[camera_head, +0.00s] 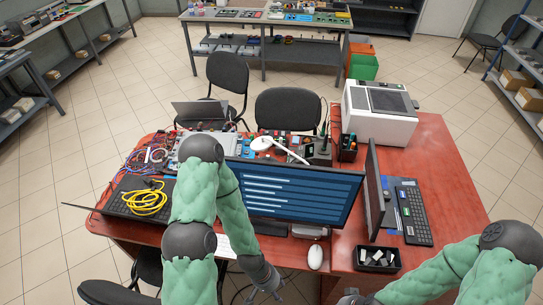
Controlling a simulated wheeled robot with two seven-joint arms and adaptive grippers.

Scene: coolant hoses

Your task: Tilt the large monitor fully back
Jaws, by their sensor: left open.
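The large monitor (300,197) stands on the red desk, its blue screen with lines of text facing me. The screen looks close to upright; its exact tilt is hard to judge. My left arm crosses in front of its left part and hides that edge. My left gripper (268,292) is low in the picture, below the monitor and apart from it, near the desk's front edge. It is open and holds nothing that I can see. My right gripper (355,298) barely shows at the bottom edge, in front of the desk; its fingers are not clear.
A second monitor (374,190) stands edge-on at right, beside a dark keyboard (414,212). A white mouse (315,257) and a black tray (376,259) lie near the front. A white lamp (275,145) is behind the large monitor. Yellow cable (146,201) lies at left.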

